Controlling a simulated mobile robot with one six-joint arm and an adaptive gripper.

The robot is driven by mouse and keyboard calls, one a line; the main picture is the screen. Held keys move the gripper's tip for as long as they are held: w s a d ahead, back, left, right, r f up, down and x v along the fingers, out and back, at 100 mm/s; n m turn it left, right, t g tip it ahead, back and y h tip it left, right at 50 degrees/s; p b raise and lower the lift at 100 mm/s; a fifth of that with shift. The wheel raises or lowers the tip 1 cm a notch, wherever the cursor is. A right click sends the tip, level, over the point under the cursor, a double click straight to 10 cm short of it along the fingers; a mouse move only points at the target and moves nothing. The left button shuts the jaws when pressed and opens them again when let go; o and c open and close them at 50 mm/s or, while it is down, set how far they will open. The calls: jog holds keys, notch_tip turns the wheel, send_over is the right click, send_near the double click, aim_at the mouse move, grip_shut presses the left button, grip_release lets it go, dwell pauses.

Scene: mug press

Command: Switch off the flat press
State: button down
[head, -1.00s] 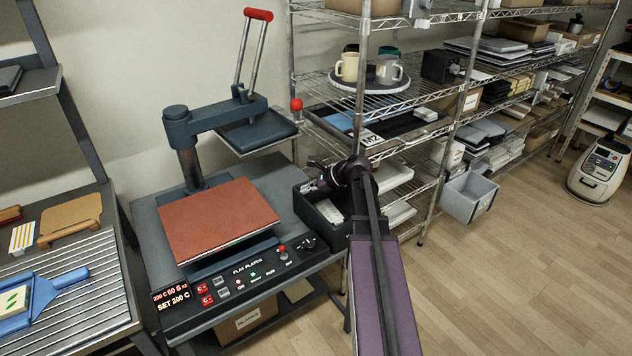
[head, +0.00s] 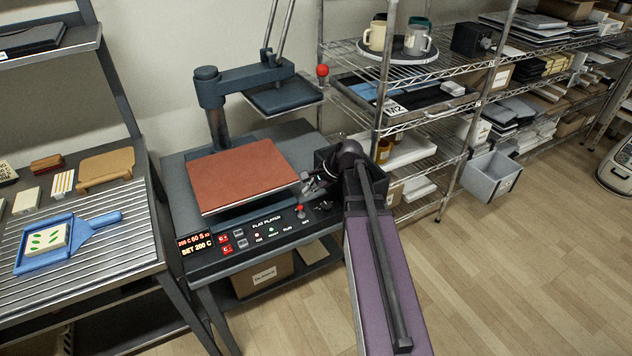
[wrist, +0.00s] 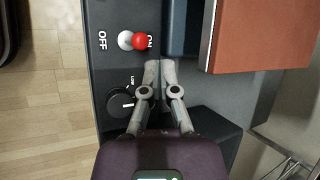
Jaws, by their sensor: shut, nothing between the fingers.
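The flat press (head: 200,255) stands on a bench with its reddish-brown platen (head: 245,178) uncovered and its dark upper plate (head: 284,97) raised to the side. Its front panel displays are lit. The power switch has a red ball (wrist: 139,41) on its lever, leaning to the ON side in the wrist view; OFF is printed on the left. The red ball also shows in the head view (head: 299,209). My gripper (wrist: 160,70) is shut and empty, just below the switch in the wrist view, without clear contact. It is over the panel's right end in the head view (head: 308,187).
A black knob (wrist: 121,103) sits beside the switch. A wire shelf (head: 420,110) with mugs stands further right. A slatted table (head: 120,235) with a blue dustpan-like tray (head: 45,262) is at left. Open floor lies in front.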

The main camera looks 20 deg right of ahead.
jog(key=s+a+f+n+g+h, duration=0.3)
jog(key=s+a+n+h, duration=0.3)
jog(key=s+a+n, duration=0.4)
jog(key=shift+s+a+f+n+g, duration=0.3)
jog(key=shift+s+n, duration=0.85)
jog(key=shift+n, duration=1.15)
jog(key=shift+d, duration=0.1)
